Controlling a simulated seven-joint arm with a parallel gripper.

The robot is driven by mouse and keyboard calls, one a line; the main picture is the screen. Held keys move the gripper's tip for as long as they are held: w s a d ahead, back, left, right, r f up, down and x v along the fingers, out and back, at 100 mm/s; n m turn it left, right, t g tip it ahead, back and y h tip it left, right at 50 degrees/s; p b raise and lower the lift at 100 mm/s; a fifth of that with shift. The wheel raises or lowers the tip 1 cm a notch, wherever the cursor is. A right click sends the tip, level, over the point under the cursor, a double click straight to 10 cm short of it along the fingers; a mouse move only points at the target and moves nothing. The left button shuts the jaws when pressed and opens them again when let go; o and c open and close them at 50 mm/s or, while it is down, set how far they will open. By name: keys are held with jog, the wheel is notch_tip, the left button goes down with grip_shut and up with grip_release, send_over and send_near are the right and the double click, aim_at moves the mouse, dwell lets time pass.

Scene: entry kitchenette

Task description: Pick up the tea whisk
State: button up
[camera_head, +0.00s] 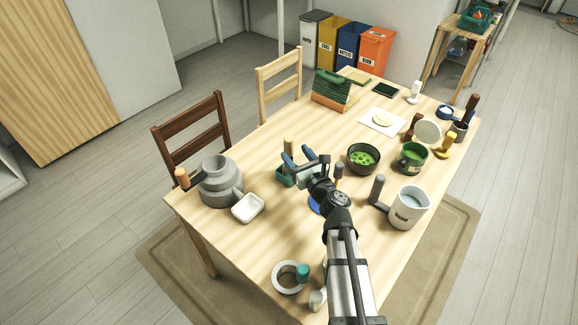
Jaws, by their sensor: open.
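My gripper (298,158) is open above the middle of the table, with its blue-tipped fingers pointing to the back left. An upright tan cylinder (289,144) shows just behind the fingers and may be the tea whisk; its lower part is hidden by the gripper. I cannot tell whether the fingers are around it or in front of it. A small teal container (284,180) shows partly below the gripper.
The wooden table (225,236) is crowded. A grey pot (217,186) and white dish (248,208) stand left. A dark bowl (363,158), green mug (412,158) and white pitcher (408,209) stand right.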

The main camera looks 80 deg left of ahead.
aim_at(291, 146)
jog(key=shift+w+x, duration=0.15)
jog(key=shift+x, duration=1.5)
jog(key=shift+w+x, duration=0.15)
jog(key=shift+x, duration=1.45)
jog(key=shift+a+f, duration=0.1)
jog(key=c, duration=1)
